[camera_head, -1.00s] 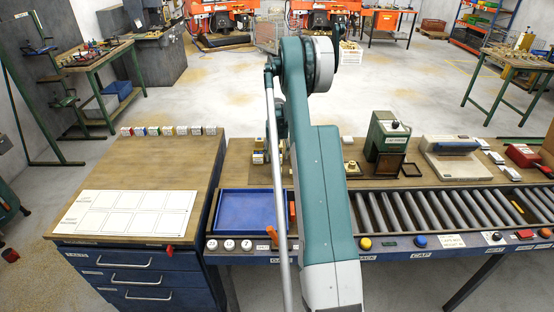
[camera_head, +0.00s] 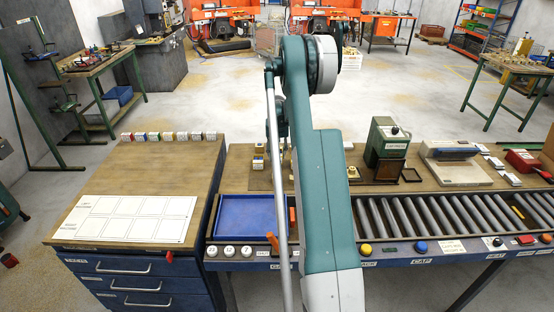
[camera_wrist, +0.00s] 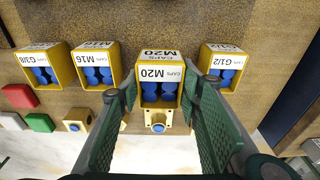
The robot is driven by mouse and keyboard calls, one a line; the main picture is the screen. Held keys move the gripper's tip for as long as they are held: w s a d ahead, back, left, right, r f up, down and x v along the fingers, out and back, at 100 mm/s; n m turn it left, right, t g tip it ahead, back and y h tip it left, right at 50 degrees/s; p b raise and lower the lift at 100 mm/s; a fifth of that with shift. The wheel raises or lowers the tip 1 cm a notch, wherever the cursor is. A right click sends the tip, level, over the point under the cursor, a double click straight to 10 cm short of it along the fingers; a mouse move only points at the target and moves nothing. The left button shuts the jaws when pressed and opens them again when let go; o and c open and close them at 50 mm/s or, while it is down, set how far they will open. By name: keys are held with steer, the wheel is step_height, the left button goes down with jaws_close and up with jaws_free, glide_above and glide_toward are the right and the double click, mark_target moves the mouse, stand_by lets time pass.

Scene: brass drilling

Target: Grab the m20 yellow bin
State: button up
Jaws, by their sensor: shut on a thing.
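The M20 yellow bin (camera_wrist: 161,92) is in the middle of the wrist view, with a white "M20 CAPS" label and blue caps inside. My gripper (camera_wrist: 160,96) has one dark green finger on each side of it and is shut on it. In the head view my arm hides the gripper and this bin.
Similar yellow bins stand beside it: M16 (camera_wrist: 95,68) and G3/8 (camera_wrist: 46,68) to the left, G1/2 (camera_wrist: 224,66) to the right. A blue tray (camera_head: 255,215) lies on the bench.

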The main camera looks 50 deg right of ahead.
step_height(320, 180, up, 6)
stand_by(0.4)
